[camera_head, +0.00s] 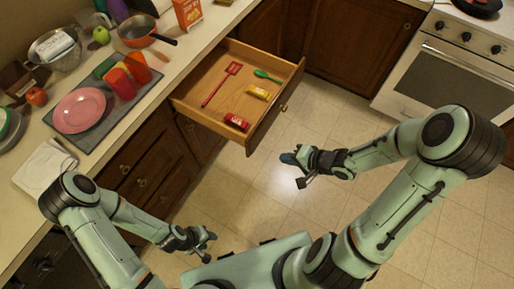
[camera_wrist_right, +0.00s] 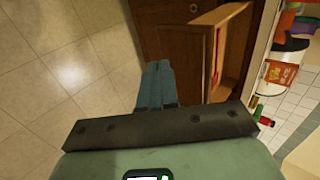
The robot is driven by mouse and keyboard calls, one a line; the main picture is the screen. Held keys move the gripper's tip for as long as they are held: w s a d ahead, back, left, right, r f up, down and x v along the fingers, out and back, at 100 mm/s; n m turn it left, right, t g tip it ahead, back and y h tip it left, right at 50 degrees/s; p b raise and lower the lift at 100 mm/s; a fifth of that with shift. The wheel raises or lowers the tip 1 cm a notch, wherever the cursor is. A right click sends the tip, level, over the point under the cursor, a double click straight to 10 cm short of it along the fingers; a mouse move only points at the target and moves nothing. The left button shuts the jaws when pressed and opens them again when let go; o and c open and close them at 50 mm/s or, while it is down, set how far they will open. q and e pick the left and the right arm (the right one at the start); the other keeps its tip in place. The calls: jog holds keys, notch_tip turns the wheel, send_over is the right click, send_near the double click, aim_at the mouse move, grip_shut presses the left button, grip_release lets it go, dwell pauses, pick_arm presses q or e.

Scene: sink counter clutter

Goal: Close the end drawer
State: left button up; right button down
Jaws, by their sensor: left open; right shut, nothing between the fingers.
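The end drawer (camera_head: 246,126) is pulled well out from the counter in the head view. It holds a red slotted spatula (camera_head: 222,84), a green spoon (camera_head: 267,76), a yellow packet (camera_head: 258,92) and a red item (camera_head: 236,122). My right gripper (camera_head: 287,158) is shut and empty, just in front of the drawer's near front corner, apart from it. In the right wrist view its closed fingers (camera_wrist_right: 156,85) point toward the cabinet, with the open drawer (camera_wrist_right: 232,60) to their right. My left gripper (camera_head: 207,243) is open and empty, low over the floor, away from the drawer.
The counter holds a pink plate (camera_head: 80,110) on a grey mat, red cups (camera_head: 121,83), an orange pan (camera_head: 137,31) and a cracker box (camera_head: 187,13). An oven (camera_head: 447,65) stands at the back right. The tiled floor (camera_head: 330,100) beyond the drawer is clear.

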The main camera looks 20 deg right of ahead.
aim_at(251, 150)
jog(key=b+x, duration=0.1)
jog(key=x, duration=0.3)
jog(key=r+x, duration=0.1)
jog(key=x, duration=0.3)
jog(key=w+a+b+x, duration=0.1)
jog(key=x, duration=0.3)
jog(key=shift+d+r+b, duration=0.1)
jog(key=shift+r+b, duration=0.2)
jog(key=shift+w, duration=0.25)
pick_arm(q)
jog(key=s+f, duration=0.2)
jog(key=f, duration=0.1)
jog(key=shift+s, duration=0.15)
pick_arm(e)
jog(key=shift+a, duration=0.2)
jog(key=shift+s+r, duration=0.1)
jog(key=shift+a, duration=0.1)
